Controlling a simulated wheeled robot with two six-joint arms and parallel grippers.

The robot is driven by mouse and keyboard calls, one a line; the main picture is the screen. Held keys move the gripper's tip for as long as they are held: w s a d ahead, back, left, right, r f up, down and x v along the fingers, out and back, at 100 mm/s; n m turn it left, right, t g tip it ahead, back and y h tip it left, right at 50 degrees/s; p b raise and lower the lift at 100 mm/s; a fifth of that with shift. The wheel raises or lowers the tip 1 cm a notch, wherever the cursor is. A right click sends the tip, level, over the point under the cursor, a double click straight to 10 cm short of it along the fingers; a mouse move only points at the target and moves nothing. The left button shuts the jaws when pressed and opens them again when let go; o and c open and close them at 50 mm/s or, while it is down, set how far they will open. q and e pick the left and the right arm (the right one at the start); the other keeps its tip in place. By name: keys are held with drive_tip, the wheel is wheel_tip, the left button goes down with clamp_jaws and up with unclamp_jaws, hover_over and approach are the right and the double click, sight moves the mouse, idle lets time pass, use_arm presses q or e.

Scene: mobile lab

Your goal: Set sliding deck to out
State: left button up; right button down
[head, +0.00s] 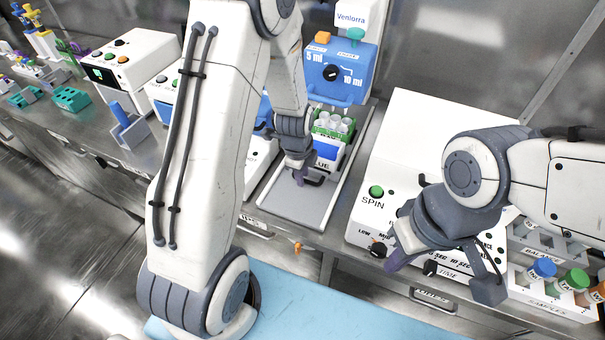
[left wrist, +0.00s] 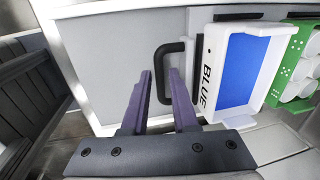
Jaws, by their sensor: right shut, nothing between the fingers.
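The sliding deck (head: 327,150) carries a green tube rack (left wrist: 286,62) and a white front with a blue panel, marked BLUE (left wrist: 208,72). It stands at the back of its pale track (head: 297,209), under the blue dispenser (head: 343,72); the front of the track is bare. A black handle (left wrist: 163,50) sticks out from the deck's front. My left gripper (head: 299,178) is at the handle, and in the left wrist view its purple fingers (left wrist: 163,78) are apart, with the handle bar between their tips. My right gripper (head: 394,263) is shut and empty by the spin machine's knobs.
The white spin machine (head: 412,130) stands right of the track, with a tube rack (head: 550,305) at its lower right. Left of my left arm are a white instrument (head: 118,62), a teal block (head: 71,98) and a blue item (head: 122,115).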

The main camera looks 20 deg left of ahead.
use_arm(q)
drive_tip(key=shift+c, duration=0.4)
clamp_jaws()
idle(1.1)
